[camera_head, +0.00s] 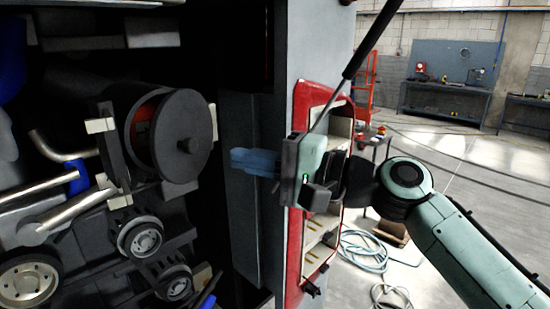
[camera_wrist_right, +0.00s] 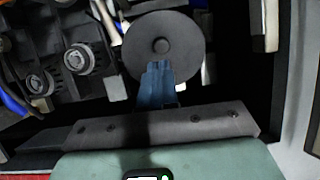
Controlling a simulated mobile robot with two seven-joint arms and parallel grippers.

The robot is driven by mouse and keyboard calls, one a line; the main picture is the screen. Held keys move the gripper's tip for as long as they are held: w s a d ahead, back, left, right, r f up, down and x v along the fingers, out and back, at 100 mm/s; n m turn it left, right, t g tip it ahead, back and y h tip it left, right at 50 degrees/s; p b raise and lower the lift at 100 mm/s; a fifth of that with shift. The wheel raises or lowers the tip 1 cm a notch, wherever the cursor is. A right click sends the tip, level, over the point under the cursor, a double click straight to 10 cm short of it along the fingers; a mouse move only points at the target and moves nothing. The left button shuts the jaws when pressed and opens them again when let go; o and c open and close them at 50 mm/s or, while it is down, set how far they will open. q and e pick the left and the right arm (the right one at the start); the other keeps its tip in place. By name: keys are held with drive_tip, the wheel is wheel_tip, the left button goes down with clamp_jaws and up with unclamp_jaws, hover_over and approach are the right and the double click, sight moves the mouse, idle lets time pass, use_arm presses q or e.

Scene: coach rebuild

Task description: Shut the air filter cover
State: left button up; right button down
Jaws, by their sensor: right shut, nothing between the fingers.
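The air filter cover (camera_head: 182,138) is a round dark grey disc with a small central knob, in the engine bay at the left of the head view. A red part (camera_head: 143,124) shows behind its left edge, inside the filter housing (camera_head: 112,150). The cover also shows in the right wrist view (camera_wrist_right: 160,28), face on. My right gripper (camera_head: 236,160) has blue fingers, shut and empty, pointing at the bay from the right of the cover. In the wrist view the fingertips (camera_wrist_right: 158,66) overlap the disc's lower part; I cannot tell the exact gap. My left gripper is not in view.
Pulleys (camera_head: 140,237) and metal pipes (camera_head: 65,192) lie below and left of the cover. A grey upright panel (camera_head: 240,210) edges the bay beside my fingers. A red-framed open hatch (camera_head: 298,240) stands behind my right wrist. A hose (camera_head: 362,250) lies on the floor.

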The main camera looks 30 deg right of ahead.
sight(193, 149)
drive_tip(key=p+x, duration=0.1)
drive_tip(key=x, duration=0.6)
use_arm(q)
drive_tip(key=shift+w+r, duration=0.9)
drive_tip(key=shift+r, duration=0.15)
